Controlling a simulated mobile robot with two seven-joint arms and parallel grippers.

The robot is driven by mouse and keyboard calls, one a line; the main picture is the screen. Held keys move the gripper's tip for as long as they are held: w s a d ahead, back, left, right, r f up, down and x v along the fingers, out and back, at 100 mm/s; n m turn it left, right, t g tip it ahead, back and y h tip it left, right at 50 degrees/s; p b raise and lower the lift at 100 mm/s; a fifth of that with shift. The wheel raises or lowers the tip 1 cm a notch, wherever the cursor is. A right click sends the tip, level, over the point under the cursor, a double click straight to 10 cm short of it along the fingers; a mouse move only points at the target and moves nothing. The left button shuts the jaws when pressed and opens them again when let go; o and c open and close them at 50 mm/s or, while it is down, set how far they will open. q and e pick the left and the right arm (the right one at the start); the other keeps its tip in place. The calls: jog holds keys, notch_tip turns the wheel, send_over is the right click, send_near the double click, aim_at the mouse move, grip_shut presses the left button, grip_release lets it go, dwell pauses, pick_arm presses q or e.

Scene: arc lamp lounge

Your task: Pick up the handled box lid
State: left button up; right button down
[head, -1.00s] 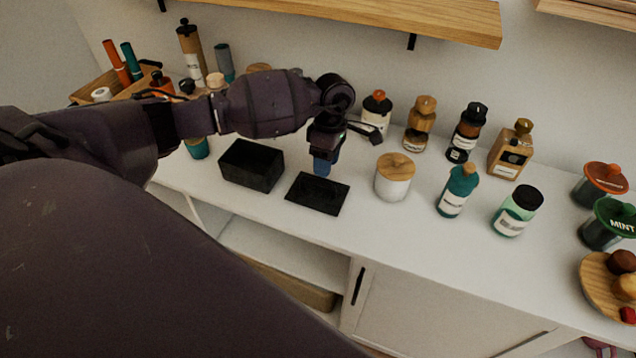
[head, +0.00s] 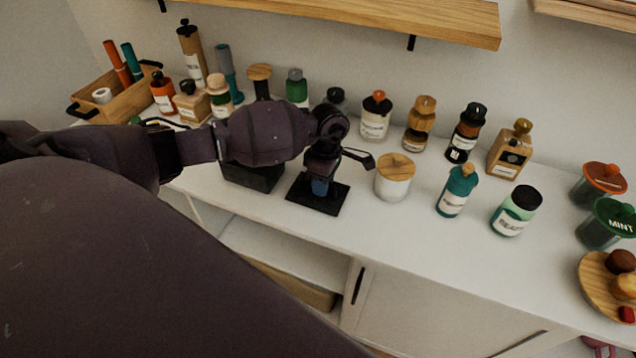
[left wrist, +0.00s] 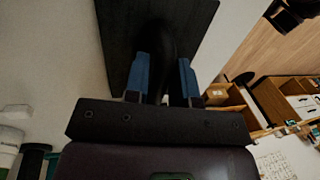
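The black box lid (head: 335,199) lies flat on the white cabinet top, right of the open black box (head: 253,180). My left gripper (head: 320,188) points down and is low over the middle of the lid. In the left wrist view the lid (left wrist: 195,18) fills the top, with its dark handle (left wrist: 160,45) between the two blue fingers of my left gripper (left wrist: 164,78). The fingers stand apart, one on each side of the handle. Firm contact with it does not show. In the head view my gripper hides the handle. My right gripper is not in view.
A white jar with a wooden lid (head: 394,180) stands close right of the black lid. Several bottles line the back, and a teal bottle (head: 455,193) and a green one (head: 515,212) stand further right. A wooden shelf (head: 360,16) hangs above. The front edge is clear.

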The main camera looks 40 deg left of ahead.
pick_arm(q)
grip_shut()
